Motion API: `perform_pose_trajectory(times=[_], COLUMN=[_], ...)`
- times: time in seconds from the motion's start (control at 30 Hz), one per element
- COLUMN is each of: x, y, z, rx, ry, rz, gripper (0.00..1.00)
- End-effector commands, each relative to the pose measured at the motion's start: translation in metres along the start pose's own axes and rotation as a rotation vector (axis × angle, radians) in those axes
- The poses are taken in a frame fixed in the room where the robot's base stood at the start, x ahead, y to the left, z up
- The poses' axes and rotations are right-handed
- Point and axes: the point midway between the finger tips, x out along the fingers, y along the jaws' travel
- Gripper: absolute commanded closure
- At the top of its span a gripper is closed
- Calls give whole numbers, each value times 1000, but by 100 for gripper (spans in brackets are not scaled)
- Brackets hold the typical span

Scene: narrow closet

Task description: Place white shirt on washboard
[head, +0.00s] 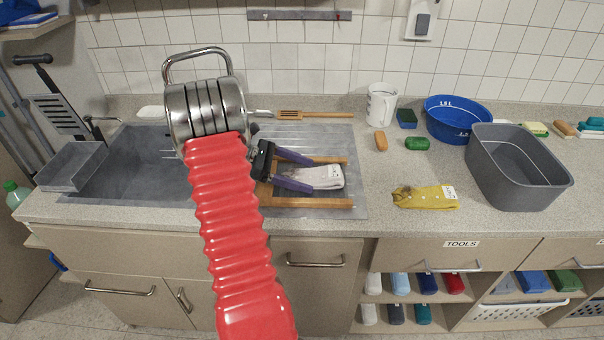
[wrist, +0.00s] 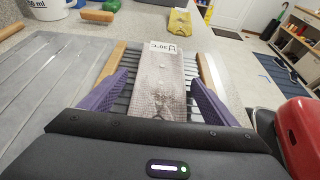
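The white shirt (head: 328,177) is a folded, greyish-white strip with a printed label. In the wrist view the shirt (wrist: 160,75) lies lengthwise over the metal ridges of the washboard, between its two wooden rails. The washboard (head: 312,203) lies flat on the drainboard right of the sink. My gripper (head: 313,176) is over the washboard, its two purple fingers spread to either side of the shirt. In the wrist view my gripper (wrist: 160,77) shows gaps between each finger and the shirt, so it is open. The shirt's near end is hidden behind the gripper body.
A yellow labelled cloth (head: 425,197) lies on the counter to the right. The grey sink (head: 140,165) looks empty.

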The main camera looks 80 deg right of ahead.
Motion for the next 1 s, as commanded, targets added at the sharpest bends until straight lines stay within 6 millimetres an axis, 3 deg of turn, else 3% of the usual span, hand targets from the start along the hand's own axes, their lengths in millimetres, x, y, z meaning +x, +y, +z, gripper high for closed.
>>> perform_pose_trajectory(times=[0.33,0.47,1.0], x=[-1,-10,-97], y=[0,0,0], z=[2,2,2], rx=[1,0,0], ry=[0,0,0], rz=[0,1,1], gripper=[16,16,16])
